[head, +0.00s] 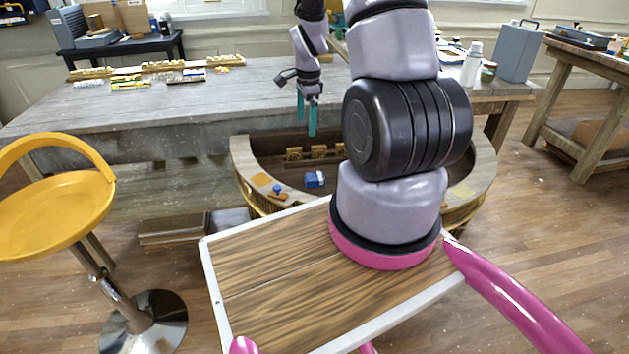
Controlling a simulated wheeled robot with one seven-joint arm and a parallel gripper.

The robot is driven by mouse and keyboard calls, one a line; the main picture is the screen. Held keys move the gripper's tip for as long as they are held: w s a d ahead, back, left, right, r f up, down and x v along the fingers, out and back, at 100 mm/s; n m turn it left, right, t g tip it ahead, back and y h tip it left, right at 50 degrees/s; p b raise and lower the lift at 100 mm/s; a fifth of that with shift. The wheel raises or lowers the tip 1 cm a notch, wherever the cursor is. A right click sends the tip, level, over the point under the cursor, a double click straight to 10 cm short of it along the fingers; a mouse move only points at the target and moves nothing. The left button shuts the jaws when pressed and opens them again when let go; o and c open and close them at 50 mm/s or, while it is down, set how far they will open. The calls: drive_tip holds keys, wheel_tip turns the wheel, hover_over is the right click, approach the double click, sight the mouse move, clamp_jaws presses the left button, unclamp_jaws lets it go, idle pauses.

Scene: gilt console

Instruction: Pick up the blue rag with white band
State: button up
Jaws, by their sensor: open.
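The blue rag with a white band (313,180) lies as a small bundle on the half-round gilt console (243,160), near its front edge. My gripper (306,118), with two teal fingers pointing down, is above and behind the rag in the head view. The fingers are apart with nothing between them, and a clear gap separates them from the rag. My arm hides the right middle part of the console.
A small blue knobbed object (277,189) and an orange-brown square (262,179) lie left of the rag. Gilt blocks (294,154) stand behind it. A long grey table (200,110) stands behind the console. A yellow stool (60,208) is at left.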

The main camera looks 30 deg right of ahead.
sight(315, 176)
drive_tip(key=f+m, duration=0.1)
drive_tip(key=f, duration=0.4)
drive_tip(key=s+d+f, duration=0.1)
drive_tip(key=f, duration=0.4)
drive_tip(key=f+m+g, duration=0.1)
drive_tip(key=f, duration=0.4)
drive_tip(key=shift+s+d+f+m, duration=0.25)
drive_tip(key=shift+s+d+m, duration=0.05)
drive_tip(key=shift+s+d, duration=0.1)
drive_tip(key=f, duration=0.5)
drive_tip(key=shift+w+d+f, duration=0.2)
drive_tip(key=shift+w+f, duration=0.1)
drive_tip(key=shift+w, duration=0.05)
drive_tip(key=c, duration=1.5)
drive_tip(key=shift+r, duration=5.05)
